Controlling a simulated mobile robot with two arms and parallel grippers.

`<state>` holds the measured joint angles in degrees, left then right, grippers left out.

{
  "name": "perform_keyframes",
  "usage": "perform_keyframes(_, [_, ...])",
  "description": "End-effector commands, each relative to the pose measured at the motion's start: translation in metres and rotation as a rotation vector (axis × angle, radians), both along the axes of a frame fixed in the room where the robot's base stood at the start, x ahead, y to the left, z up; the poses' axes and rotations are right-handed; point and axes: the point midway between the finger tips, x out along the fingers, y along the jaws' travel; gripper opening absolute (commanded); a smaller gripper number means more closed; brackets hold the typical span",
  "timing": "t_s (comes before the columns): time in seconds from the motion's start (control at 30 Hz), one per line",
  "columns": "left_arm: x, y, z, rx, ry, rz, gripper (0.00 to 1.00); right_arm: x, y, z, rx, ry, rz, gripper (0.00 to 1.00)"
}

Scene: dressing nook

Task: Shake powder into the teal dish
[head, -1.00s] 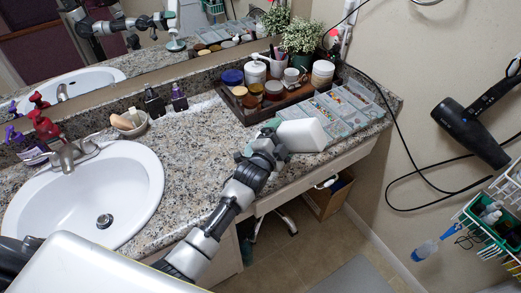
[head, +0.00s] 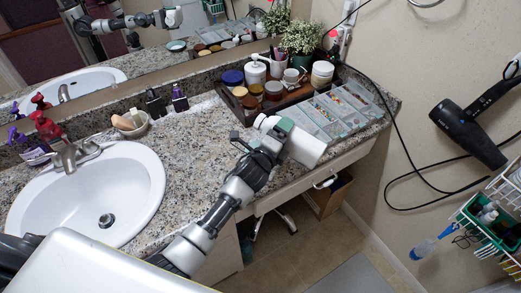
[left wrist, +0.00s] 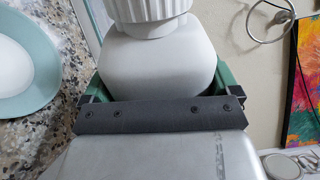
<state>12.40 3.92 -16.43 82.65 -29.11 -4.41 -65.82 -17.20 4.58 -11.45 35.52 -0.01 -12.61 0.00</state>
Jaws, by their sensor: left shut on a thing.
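My left gripper (head: 284,138) is shut on a white powder bottle (head: 306,149) and holds it tilted above the counter. Its cap end points to the upper left in the head view. In the left wrist view, the bottle (left wrist: 158,65) sits between the green fingers of the gripper (left wrist: 155,88), with its ribbed cap at the top. The teal dish (left wrist: 52,68) lies on the counter at the left of that view, apart from the bottle and partly cut off. In the head view only its reflection shows in the mirror. My right gripper is not in view.
A wooden tray (head: 240,112) of jars stands behind the bottle, with a clear sectioned organizer (head: 335,112) to its right. The sink (head: 87,200) is at left. A hair dryer (head: 468,130) hangs on the right wall. The counter (head: 190,150) between sink and tray is mostly free.

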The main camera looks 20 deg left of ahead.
Motion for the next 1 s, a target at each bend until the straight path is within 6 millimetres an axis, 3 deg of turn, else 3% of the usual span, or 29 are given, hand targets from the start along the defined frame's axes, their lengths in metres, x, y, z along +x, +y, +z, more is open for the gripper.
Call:
perform_keyframes(0.27, [0.001, 0.001, 0.020, 0.657, -0.156, 0.000, 0.58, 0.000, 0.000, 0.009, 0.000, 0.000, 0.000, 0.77])
perform_keyframes(0.4, [0.001, 0.001, 0.032, 1.025, -0.241, 0.000, 0.58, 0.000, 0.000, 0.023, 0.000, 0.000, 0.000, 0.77])
perform_keyframes(0.5, [0.001, 0.000, 0.034, 1.209, -0.282, 0.000, 0.58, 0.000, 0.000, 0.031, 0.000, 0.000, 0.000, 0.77])
perform_keyframes(0.67, [0.000, 0.000, 0.034, 1.326, -0.309, 0.000, 0.58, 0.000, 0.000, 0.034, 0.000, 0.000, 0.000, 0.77])
perform_keyframes(1.0, [0.000, 0.000, 0.032, 1.327, -0.309, 0.001, 0.58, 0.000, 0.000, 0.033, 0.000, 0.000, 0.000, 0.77])
